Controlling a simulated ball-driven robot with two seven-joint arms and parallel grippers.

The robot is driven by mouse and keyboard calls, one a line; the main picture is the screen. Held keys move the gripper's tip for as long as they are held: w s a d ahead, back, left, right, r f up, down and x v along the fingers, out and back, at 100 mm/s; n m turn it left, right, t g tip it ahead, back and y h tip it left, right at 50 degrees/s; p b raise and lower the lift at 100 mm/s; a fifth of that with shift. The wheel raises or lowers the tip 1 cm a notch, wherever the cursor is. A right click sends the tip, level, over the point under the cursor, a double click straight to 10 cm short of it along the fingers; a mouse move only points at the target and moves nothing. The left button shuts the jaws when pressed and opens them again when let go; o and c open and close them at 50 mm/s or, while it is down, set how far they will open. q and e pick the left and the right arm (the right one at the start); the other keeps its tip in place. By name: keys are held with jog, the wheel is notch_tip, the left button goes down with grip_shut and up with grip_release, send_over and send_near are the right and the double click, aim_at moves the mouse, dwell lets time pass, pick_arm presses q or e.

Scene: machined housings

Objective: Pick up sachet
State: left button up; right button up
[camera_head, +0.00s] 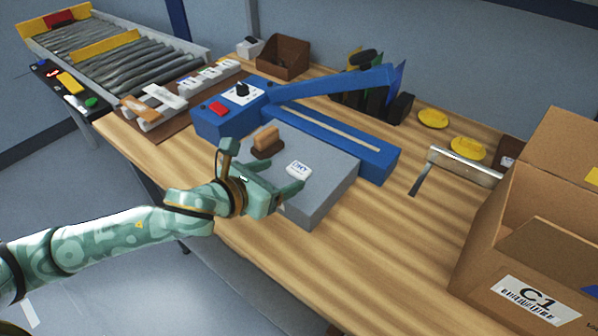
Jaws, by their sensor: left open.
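A small white sachet (298,170) with dark print lies on top of a grey block (318,205) in front of the blue sealer. My left gripper (263,168) is open and empty at the near left edge of the grey block. One finger points up to the left of the brown stamp-like piece, and the other reaches just below the sachet. I cannot tell whether that finger touches the block. My right gripper is not in view.
A blue sealer (330,128) with a raised arm stands behind the block. A brown wooden-handled piece (266,142) sits left of the sachet. An open cardboard box (530,235) is at right, a roller conveyor (110,55) at back left.

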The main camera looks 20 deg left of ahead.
aim_at(294, 173)
pick_arm(q)
jog(key=x, duration=0.2)
jog(key=b+x, duration=0.1)
jog(key=x, duration=0.1)
jog(key=shift+d+f, duration=0.15)
jog(key=shift+f, duration=0.2)
jog(key=shift+r, duration=0.1)
jog(key=c, duration=1.1)
jog(key=shift+o, duration=0.2)
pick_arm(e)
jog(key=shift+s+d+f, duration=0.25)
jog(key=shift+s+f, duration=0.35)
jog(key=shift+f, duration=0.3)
pick_arm(q)
jog(key=shift+r, duration=0.1)
